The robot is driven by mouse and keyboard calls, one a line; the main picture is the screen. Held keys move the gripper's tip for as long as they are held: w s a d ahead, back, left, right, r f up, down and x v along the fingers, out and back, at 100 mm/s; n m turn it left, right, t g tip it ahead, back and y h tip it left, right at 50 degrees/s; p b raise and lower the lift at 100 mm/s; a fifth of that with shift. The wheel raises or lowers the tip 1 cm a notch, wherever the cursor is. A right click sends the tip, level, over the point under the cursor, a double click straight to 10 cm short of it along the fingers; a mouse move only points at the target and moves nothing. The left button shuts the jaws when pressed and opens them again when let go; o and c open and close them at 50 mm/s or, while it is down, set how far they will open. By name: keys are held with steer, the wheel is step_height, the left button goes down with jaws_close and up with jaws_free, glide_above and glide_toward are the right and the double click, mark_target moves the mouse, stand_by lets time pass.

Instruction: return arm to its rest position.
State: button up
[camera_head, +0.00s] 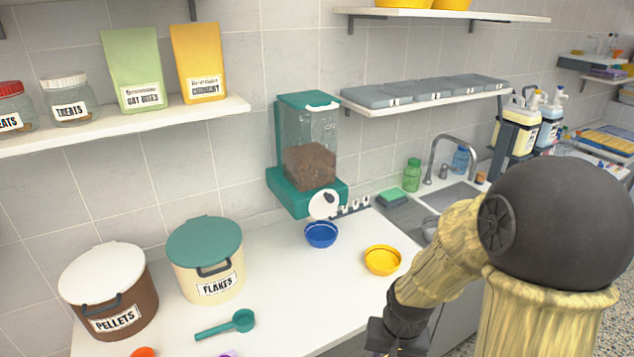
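My arm shows at the right of the head view, with a large dark joint and pale wood-patterned links. It bends down and to the left in front of the counter edge. My gripper (385,337) is at the bottom of the view, dark and partly cut off by the frame edge. Its fingertips are not clear, so I cannot tell whether it is open or shut, or whether it holds anything. It appears near the front edge of the white counter (290,290), below the yellow bowl (382,260).
A blue bowl (320,234) stands below a teal dispenser (308,150). A teal scoop (226,325), a flakes bin (206,262) and a pellets bin (108,287) are on the counter's left. A sink (455,196) lies behind my arm. Wall shelves hold jars and bags.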

step_height(320, 180, up, 6)
steer(key=s+d+n+t, duration=0.1)
steer(key=s+n, duration=0.1)
steer(key=shift+s+f+t, duration=0.2)
steer(key=shift+s+t, duration=0.1)
steer(key=shift+s, duration=0.05)
steer(key=shift+d, duration=0.1)
steer(key=shift+c, duration=0.3)
